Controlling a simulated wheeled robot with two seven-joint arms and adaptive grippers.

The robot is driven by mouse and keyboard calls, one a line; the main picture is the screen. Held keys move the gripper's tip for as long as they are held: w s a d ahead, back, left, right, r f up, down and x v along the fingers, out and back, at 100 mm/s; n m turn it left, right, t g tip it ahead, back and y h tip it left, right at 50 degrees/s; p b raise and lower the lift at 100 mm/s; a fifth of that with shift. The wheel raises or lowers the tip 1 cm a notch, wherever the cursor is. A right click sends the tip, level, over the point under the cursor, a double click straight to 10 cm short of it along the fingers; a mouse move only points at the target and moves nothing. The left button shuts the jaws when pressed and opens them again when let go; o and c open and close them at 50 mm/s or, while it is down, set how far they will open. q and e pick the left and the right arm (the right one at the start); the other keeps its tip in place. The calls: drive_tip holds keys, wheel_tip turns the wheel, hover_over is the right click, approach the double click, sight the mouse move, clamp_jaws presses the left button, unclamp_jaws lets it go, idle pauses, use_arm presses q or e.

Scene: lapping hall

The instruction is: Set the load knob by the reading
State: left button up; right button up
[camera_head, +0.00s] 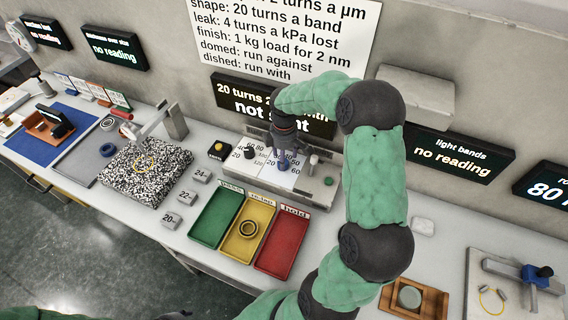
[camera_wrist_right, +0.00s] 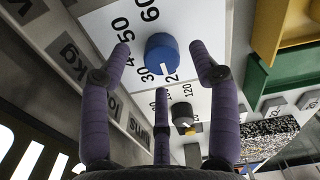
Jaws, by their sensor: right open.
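The blue load knob (camera_wrist_right: 163,50) sits on a white dial plate (camera_wrist_right: 95,24) beside a "kg" label, with numbers including 30, 40, 50 and 60 around it. Its white mark points down in the right wrist view, close to a partly hidden number starting with 2. My right gripper (camera_wrist_right: 165,75) is open, its three fingers spread around the knob with gaps. In the head view, my right gripper (camera_head: 287,148) is above the blue knob (camera_head: 284,165) on the control panel. A display (camera_head: 236,97) behind reads "20 turns" and "not sent", partly hidden by my arm. My left gripper is not seen.
Green (camera_head: 203,233), yellow (camera_head: 237,249) and red (camera_head: 272,262) trays lie in front. A speckled plate (camera_head: 128,187) is to the left. The "light bands" display (camera_head: 449,157) shows "no reading".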

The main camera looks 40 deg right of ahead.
drive_tip(key=shift+f+b, duration=0.35)
drive_tip(key=shift+f, duration=1.3)
drive_tip(key=c, duration=1.1)
